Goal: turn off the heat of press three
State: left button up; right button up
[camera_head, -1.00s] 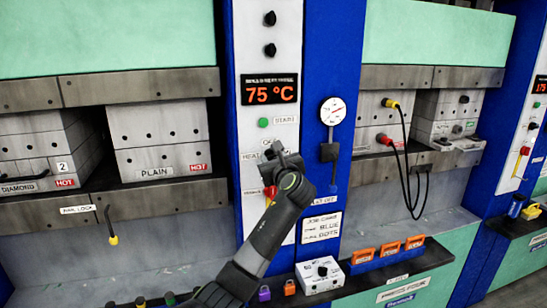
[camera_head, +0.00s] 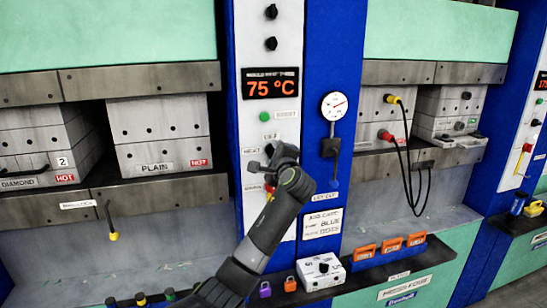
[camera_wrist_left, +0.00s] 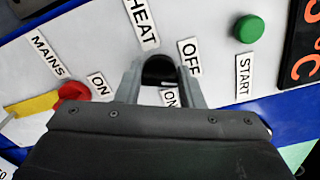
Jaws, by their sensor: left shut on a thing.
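The press's control panel (camera_head: 268,90) shows an orange 75 °C readout (camera_head: 270,83). My left gripper (camera_head: 268,165) is at the panel below the readout, beside the HEAT label (camera_head: 250,151). In the left wrist view, its two fingers (camera_wrist_left: 160,82) stand on either side of the black heat knob (camera_wrist_left: 159,70) and are shut on it. The HEAT label (camera_wrist_left: 141,22), OFF label (camera_wrist_left: 190,57) and a partly covered ON label (camera_wrist_left: 170,97) surround the knob. The knob's pointing direction is hidden. My right gripper is not in view.
A green START button (camera_wrist_left: 249,29) and a red MAINS knob (camera_wrist_left: 72,91) with a yellow part flank the heat knob. A pressure gauge (camera_head: 334,106) hangs right of the panel. Hot moulds (camera_head: 160,140) stand at left, and a ledge with orange items (camera_head: 390,246) is below right.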

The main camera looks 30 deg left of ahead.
pick_arm(q)
jog(key=shift+f+n+b, duration=0.2)
jog(key=shift+n+b, duration=0.8)
jog(key=shift+n, duration=1.2)
jog(key=o, duration=1)
jog(key=shift+b+v, duration=2.6)
jog(key=shift+v, duration=6.15)
